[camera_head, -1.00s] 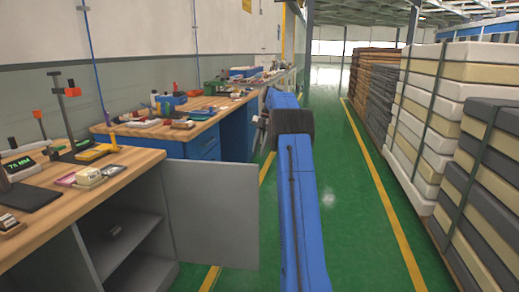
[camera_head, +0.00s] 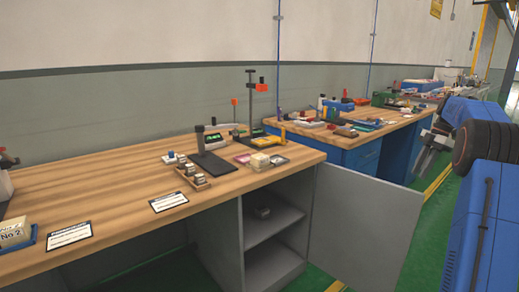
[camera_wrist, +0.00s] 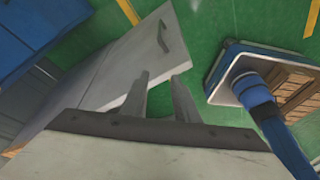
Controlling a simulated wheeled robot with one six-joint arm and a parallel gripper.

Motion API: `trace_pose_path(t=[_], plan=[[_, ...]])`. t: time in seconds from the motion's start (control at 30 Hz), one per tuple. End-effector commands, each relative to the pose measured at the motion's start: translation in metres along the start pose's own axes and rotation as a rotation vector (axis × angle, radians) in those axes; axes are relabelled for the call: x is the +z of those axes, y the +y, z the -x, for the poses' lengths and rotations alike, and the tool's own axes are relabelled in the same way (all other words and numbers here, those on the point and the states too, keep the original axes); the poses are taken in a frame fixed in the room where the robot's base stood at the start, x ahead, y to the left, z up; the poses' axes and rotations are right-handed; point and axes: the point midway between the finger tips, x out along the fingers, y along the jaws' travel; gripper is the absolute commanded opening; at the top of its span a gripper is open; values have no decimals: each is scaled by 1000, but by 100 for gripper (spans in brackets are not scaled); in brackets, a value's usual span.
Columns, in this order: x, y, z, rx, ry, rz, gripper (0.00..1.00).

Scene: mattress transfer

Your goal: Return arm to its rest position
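My gripper (camera_wrist: 160,97) shows in the wrist view with its two fingers apart and nothing between them. It hangs over the green floor, near the open grey cabinet door (camera_wrist: 140,65) with its dark handle. In the head view my blue arm stands at the right edge, and part of the gripper (camera_head: 432,138) shows to the left of the dark wrist joint, too small there to judge its fingers. The open cabinet door (camera_head: 362,225) is lower left of the arm, and they look apart.
A wooden workbench (camera_head: 120,180) with the open cabinet fills the left. Small blocks, a black stand and a blue tray (camera_head: 22,240) lie on it. A second blue workbench (camera_head: 365,158) with clutter stands behind. Green floor (camera_head: 410,270) is free at the lower right.

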Motion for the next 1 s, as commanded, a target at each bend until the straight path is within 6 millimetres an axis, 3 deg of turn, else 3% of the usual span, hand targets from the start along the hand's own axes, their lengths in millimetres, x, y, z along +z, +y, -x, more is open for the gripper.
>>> trace_pose_path(t=[0.1, 0.5, 1.0], plan=[[-41, -14, 7, 15, -31, -84, 28], [-154, -78, 8, 95, -116, -386, 28], [-260, -188, -24, 245, -156, -741, 28]])
